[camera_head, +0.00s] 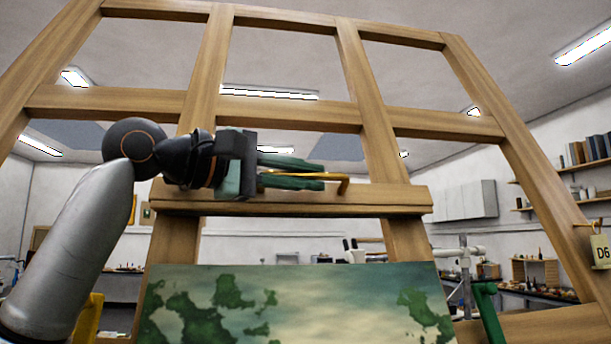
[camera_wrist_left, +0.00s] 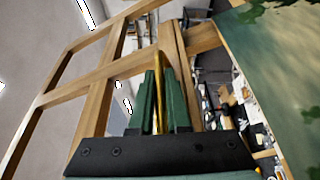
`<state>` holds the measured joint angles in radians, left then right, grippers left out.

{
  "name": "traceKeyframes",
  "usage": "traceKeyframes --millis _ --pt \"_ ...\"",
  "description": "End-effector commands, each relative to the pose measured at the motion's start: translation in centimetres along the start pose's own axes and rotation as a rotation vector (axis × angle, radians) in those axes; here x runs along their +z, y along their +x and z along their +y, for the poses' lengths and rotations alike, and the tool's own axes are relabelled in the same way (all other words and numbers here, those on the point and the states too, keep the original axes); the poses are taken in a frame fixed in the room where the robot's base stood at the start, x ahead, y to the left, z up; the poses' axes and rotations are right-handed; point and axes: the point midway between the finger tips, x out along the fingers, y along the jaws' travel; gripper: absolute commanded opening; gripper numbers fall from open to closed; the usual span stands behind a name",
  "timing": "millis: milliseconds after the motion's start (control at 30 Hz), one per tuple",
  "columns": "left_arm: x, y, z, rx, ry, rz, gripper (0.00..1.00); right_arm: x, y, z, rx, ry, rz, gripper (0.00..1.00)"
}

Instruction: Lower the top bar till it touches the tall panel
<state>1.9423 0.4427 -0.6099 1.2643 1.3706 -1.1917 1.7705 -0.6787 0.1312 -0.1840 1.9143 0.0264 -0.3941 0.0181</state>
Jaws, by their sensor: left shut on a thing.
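The top bar (camera_head: 290,208) is a wooden ledge lying level across two uprights of a big wooden frame. The tall panel (camera_head: 290,305), painted pale with dark green patches, stands below it. A clear gap shows between the bar's underside and the panel's top edge. A brass handle (camera_head: 343,186) with a bent end runs along just above the bar. My left gripper (camera_head: 318,180) is shut on this handle, its green fingers on either side. In the left wrist view the brass handle (camera_wrist_left: 157,90) shows between the fingers, and the panel (camera_wrist_left: 270,75) is at the right. My right gripper is not in view.
The wooden frame (camera_head: 370,95) rises behind the bar with several open bays. A tag marked D6 (camera_head: 601,251) hangs at its right side. A green object (camera_head: 487,310) stands near the panel's right edge. Shelves and benches line the far walls.

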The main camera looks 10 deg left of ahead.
Motion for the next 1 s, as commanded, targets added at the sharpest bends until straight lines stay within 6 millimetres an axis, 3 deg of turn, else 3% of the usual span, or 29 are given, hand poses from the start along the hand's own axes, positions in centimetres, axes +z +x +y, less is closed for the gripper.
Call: traceKeyframes --millis 633,1000 --pt "0.0 0.0 -0.3 -0.003 0.0 -0.001 0.0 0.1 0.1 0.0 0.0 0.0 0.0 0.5" --pt "1.4 -0.5 -5.5 -0.004 0.001 -0.003 0.0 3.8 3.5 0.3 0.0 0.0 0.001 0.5"
